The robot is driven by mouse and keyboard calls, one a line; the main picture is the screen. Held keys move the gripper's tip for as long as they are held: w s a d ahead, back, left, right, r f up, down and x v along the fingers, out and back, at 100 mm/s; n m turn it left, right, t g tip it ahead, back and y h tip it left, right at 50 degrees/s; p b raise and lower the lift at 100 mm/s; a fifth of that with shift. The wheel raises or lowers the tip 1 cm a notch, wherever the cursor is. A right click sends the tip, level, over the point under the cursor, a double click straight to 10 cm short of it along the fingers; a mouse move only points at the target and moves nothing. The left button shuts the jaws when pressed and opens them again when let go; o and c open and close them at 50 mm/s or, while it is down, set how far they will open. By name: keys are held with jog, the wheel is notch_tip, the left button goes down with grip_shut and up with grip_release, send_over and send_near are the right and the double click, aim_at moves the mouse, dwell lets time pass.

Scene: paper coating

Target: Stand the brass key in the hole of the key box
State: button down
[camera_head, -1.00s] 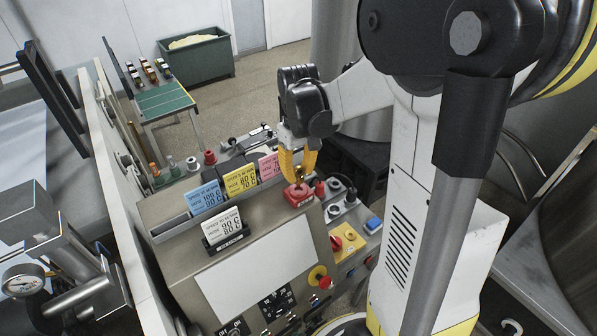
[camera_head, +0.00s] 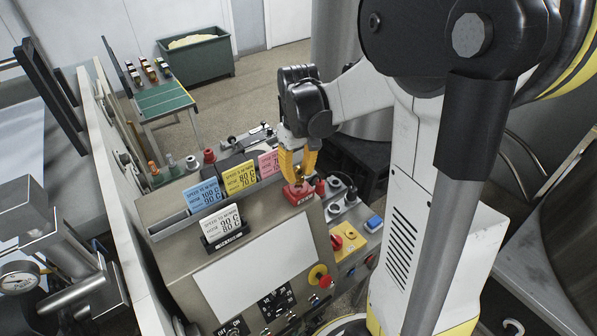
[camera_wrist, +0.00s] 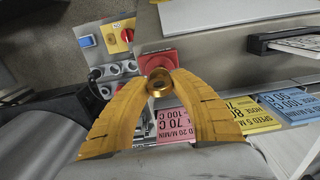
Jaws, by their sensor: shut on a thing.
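My gripper (camera_head: 298,171) has yellow fingers and is shut on the brass key (camera_wrist: 159,83). In the wrist view the key's round brass top shows between the two fingertips. The red key box (camera_head: 298,194) sits on top of the grey console, directly under the fingertips. It also shows in the wrist view (camera_wrist: 157,60), partly behind the key. The key's lower end and the hole are hidden, so I cannot tell how far the key is in the hole.
Blue (camera_head: 203,195), yellow (camera_head: 240,178) and pink (camera_head: 269,163) cards stand in a rack left of the box. A white card (camera_head: 222,223) stands in front. Red and black knobs are close on the right. A blank white panel (camera_head: 257,276) lies in front.

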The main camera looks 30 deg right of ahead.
jog(key=shift+f+b, duration=1)
jog(key=shift+f, duration=0.15)
jog(key=c, duration=1.1)
grip_release()
jog(key=shift+o, duration=0.2)
jog(key=shift+r, duration=0.15)
notch_tip(320, 180, up, 12)
jog(key=shift+f, duration=0.1)
